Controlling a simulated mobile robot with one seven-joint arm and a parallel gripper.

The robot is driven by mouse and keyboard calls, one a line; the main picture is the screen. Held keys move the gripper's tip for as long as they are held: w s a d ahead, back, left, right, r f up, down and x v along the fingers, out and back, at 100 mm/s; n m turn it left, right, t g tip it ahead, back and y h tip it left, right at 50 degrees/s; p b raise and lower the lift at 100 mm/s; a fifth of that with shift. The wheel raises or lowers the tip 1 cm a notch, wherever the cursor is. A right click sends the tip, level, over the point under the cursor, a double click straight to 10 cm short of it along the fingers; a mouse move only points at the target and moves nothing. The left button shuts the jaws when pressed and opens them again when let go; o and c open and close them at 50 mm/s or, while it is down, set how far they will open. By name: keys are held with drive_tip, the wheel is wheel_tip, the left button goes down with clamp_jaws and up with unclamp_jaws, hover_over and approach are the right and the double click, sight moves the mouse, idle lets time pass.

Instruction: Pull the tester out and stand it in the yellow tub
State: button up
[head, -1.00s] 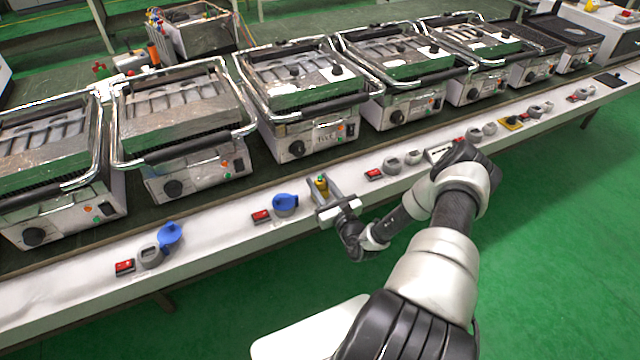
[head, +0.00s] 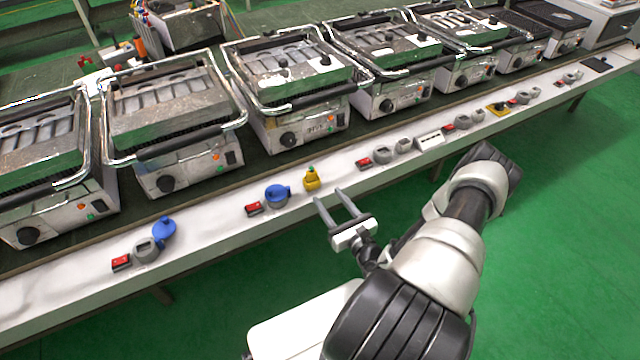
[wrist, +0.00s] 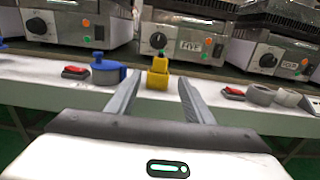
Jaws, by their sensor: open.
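The yellow tub (head: 313,184) stands on the white ledge in front of the grills. A small piece with a green and yellow top (head: 310,171), which looks like the tester, stands upright in it. In the wrist view the yellow tub (wrist: 157,81) shows straight ahead, with the yellow upper part of the tester (wrist: 160,65) rising from it under a dark tip. My gripper (head: 329,195) is open and empty, at the ledge's front edge. Its fingers point toward the tub and lie apart from it. The tester's lower end is hidden inside the tub.
A blue round fitting (head: 277,194) and a red switch (head: 253,209) are left of the tub. Another red switch (head: 364,163) and grey round fittings (head: 383,156) are to its right. Metal grills (head: 290,100) line the bench behind. Green floor lies in front.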

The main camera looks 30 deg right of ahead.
drive_tip(key=s, duration=0.5)
drive_tip(key=shift+s, duration=0.2)
